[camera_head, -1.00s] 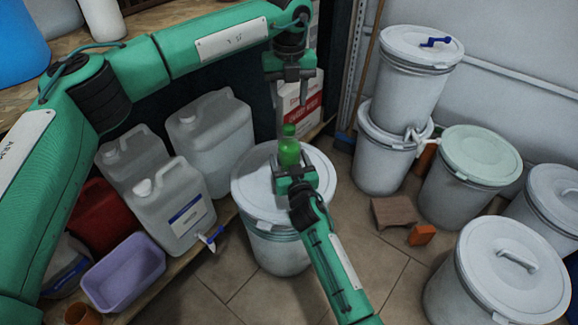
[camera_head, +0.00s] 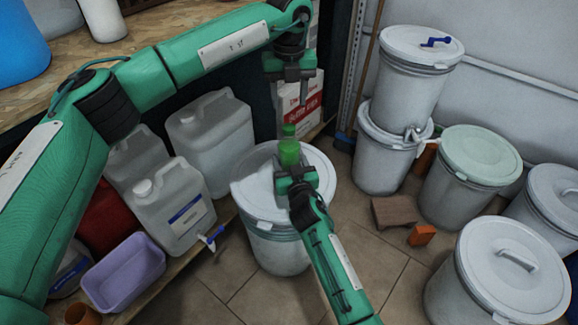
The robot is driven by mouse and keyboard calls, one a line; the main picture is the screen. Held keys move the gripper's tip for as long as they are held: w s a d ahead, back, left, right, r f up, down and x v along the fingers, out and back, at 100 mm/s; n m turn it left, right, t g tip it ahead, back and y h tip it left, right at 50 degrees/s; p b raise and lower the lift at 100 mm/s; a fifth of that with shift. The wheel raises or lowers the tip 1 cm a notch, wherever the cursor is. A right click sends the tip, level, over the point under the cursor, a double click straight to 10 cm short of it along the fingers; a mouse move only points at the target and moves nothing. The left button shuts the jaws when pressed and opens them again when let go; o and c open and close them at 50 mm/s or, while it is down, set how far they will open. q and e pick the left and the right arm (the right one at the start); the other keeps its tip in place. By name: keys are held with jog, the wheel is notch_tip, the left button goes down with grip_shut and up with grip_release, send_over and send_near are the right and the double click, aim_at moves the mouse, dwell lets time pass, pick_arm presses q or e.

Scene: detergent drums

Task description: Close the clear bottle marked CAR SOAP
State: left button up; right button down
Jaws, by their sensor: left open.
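A small bottle with green contents (camera_head: 289,154) and a green cap (camera_head: 289,130) at its top stands upright over the white drum lid, in the middle of the view. Its marking is too small to read. My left gripper (camera_head: 291,100) points down from above, open, over the bottle's top. No gap shows between cap and bottle, but I cannot tell whether the cap is fastened. My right gripper (camera_head: 296,174) is at the lower part of the bottle, on its near side. The bottle hides its fingertips, so its grip is unclear.
The white drum (camera_head: 278,254) beneath the bottle stands on tiles. Clear jugs (camera_head: 174,209) and a purple tub (camera_head: 124,272) are at left. A red-and-white box (camera_head: 301,100) is behind my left gripper. Several lidded drums (camera_head: 511,272) fill the right.

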aim_at(289, 127)
pick_arm(q)
jog(key=shift+f, duration=4)
jog(key=shift+c, duration=0.2)
jog(key=c, duration=1)
